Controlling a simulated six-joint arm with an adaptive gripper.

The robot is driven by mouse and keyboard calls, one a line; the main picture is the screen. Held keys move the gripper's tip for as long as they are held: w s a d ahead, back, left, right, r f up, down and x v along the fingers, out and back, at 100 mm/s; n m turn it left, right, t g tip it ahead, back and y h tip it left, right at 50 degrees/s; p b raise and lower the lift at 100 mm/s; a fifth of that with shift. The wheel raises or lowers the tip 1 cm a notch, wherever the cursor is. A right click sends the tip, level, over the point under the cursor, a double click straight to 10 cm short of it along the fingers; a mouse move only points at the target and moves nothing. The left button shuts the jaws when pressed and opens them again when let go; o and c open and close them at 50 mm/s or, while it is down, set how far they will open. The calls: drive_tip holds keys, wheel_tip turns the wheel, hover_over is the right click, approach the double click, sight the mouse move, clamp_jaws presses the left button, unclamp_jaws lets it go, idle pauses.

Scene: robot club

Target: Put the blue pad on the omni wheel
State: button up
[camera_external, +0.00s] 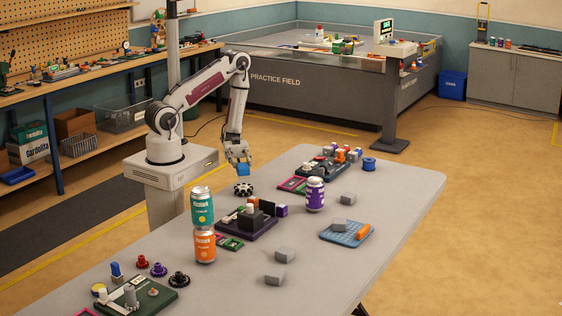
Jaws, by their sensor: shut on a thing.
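My gripper (241,162) points down near the far left edge of the table and is shut on the blue pad (243,170), which looks like a small blue block. The black and white omni wheel (243,189) lies flat on the table. In the picture it is straight below the blue pad, with a small gap between them. The fingers hide part of the pad's upper side.
A green can (202,207) stands on an orange can (205,247), left of the wheel. A dark board with blocks (247,222) lies in front of it. A purple can (315,194), grey blocks (275,279) and a blue tray (329,235) stand farther right. The table's right side (400,195) is clear.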

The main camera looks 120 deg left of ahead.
sight(241, 172)
drive_tip(key=shift+f, duration=0.1)
idle(0.3)
drive_tip(key=shift+f, duration=2)
drive_tip(key=shift+f, duration=0.15)
drive_tip(key=o, duration=1)
drive_tip(key=v, duration=1.2)
drive_tip(key=shift+r, duration=0.25)
